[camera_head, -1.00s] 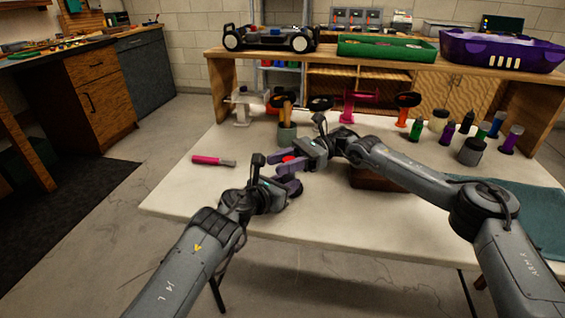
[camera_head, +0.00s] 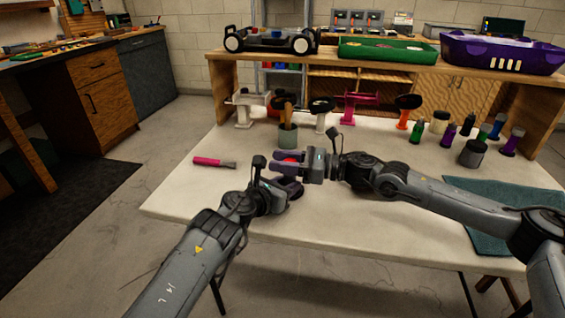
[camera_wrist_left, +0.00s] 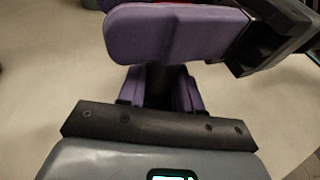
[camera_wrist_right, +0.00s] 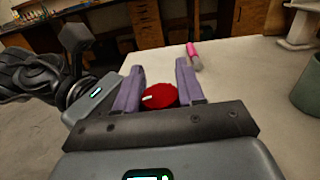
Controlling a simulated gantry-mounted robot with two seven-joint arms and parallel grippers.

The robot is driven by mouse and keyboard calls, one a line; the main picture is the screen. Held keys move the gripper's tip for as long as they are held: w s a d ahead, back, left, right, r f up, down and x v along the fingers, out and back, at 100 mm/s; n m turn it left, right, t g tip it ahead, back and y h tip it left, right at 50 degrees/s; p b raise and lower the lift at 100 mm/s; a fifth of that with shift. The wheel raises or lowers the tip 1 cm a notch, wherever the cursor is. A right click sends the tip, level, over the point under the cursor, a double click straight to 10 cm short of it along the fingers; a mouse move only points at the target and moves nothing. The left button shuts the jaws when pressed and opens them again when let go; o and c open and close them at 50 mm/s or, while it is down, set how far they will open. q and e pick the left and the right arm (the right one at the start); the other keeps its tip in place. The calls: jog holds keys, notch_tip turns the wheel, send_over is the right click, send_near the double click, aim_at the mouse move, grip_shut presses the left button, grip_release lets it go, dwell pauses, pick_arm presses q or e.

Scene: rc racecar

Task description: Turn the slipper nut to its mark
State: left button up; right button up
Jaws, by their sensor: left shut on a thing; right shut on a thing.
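The slipper nut appears as a round red piece with a short white mark in the right wrist view (camera_wrist_right: 160,96); a little red shows in the head view (camera_head: 290,160). My right gripper (camera_head: 284,164) comes in from the right and is shut on the red piece, purple fingers on either side. My left gripper (camera_head: 291,187) is just below it, shut on a dark part (camera_wrist_left: 164,88) that shows between its fingers in the left wrist view. A right gripper finger covers much of that view, so most of the held part is hidden.
A pink-handled tool (camera_head: 213,162) lies left on the white table (camera_head: 190,195). A grey cup (camera_head: 287,138), small stands and several bottles stand behind. A teal cloth (camera_head: 490,200) lies right. The table's front left is clear.

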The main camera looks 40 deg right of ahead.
jog(key=shift+w+d+m+t+h, duration=0.15)
jog(key=shift+m+t+h, duration=0.7)
jog(key=shift+m+h, duration=0.5)
jog(key=shift+w+d+m+t+h, duration=0.1)
jog(key=shift+m+t+h, duration=0.8)
jog(key=shift+h, duration=1.05)
jog(key=o, duration=1)
jog(key=shift+c, duration=0.2)
jog(key=shift+d, duration=0.1)
jog(key=v, duration=1.2)
jog(key=shift+f, duration=0.15)
